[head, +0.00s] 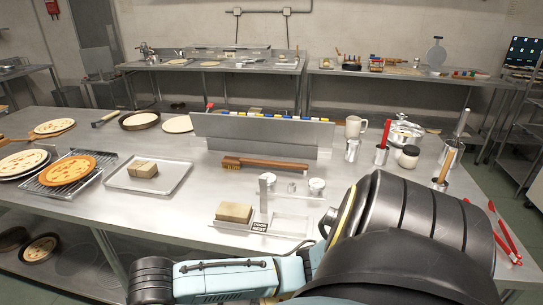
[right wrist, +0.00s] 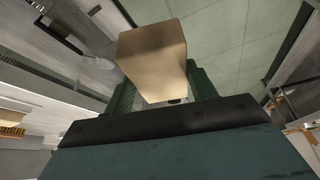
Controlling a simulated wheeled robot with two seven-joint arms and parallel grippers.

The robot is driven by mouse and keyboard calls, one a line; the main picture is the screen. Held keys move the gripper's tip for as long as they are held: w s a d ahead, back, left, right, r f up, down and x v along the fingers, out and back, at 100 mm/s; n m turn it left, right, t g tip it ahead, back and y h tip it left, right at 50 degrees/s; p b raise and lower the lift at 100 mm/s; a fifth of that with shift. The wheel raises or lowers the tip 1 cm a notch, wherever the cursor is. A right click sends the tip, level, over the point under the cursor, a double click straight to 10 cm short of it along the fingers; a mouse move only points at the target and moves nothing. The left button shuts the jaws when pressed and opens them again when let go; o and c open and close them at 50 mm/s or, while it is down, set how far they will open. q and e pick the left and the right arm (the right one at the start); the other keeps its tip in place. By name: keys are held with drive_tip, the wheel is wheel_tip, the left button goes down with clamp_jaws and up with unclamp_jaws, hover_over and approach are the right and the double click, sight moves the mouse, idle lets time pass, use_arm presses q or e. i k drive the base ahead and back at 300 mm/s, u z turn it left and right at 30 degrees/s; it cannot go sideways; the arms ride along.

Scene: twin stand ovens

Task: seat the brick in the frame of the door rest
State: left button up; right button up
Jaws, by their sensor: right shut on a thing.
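My right gripper (right wrist: 160,88) is shut on a tan brick (right wrist: 153,55) in the right wrist view; the brick sticks out beyond the dark green fingers. This gripper and its brick cannot be made out in the head view, where my own arm fills the lower right. The door rest (head: 259,226), a grey metal frame with a dark label, stands near the table's front edge. Another tan brick (head: 234,211) sits at its left part. The frame's right part (head: 288,222) looks empty. My left gripper is not in view.
A grey upright panel (head: 255,132) stands farther back. Utensil pots (head: 381,155) stand to the right.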

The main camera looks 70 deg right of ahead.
sight(287, 226)
drive_tip(key=z, duration=1.8)
